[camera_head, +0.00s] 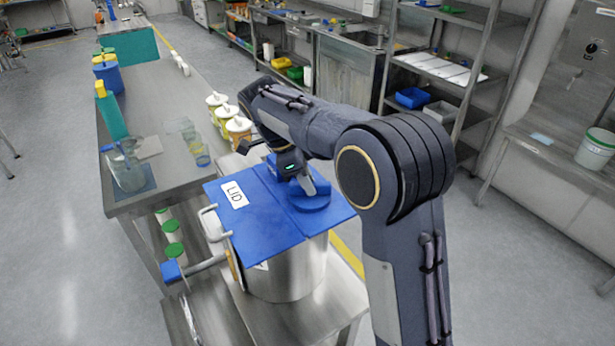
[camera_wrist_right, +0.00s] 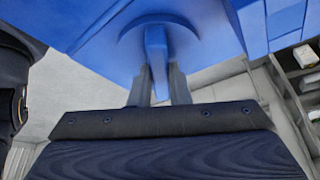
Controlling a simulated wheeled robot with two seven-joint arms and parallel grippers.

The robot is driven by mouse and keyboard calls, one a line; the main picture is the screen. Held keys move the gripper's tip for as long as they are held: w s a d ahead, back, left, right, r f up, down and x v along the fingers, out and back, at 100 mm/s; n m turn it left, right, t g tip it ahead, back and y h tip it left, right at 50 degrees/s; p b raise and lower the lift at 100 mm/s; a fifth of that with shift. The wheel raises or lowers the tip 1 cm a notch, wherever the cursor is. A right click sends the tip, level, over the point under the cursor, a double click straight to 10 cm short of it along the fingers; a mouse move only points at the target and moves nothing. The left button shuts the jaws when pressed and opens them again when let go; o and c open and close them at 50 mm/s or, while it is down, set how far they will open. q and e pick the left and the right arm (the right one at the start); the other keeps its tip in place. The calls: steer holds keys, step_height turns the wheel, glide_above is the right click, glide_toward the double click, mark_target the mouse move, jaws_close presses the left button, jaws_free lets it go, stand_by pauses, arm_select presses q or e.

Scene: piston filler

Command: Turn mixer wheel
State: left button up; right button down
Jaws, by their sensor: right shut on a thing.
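A steel mixer pot (camera_head: 292,275) stands on a low steel bench, covered by a flat blue lid (camera_head: 262,232) with a white "LID" label. A round blue mixer wheel (camera_head: 316,203) sits on the right part of the lid. My right gripper (camera_head: 306,187) reaches down onto the wheel from above. In the right wrist view, its two dark fingers (camera_wrist_right: 158,88) are shut on a narrow blue grip (camera_wrist_right: 155,48) of the wheel, one finger on each side. My forearm hides part of the wheel's surroundings. My left gripper is not in view.
A steel handle (camera_head: 208,224) and a blue-ended lever (camera_head: 171,271) stick out on the pot's left. A long steel table (camera_head: 158,95) behind holds a glass jug (camera_head: 125,168), beakers and white-lidded yellow containers (camera_head: 239,128). Green-capped containers (camera_head: 173,230) stand below.

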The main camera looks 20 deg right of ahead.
steer(key=shift+m, duration=0.4)
steer(key=c, duration=1.4)
jaws_free()
steer(key=shift+o, duration=0.2)
steer(key=v, duration=0.7)
steer(key=shift+w+a+r, duration=0.15)
steer(key=shift+r, duration=0.2)
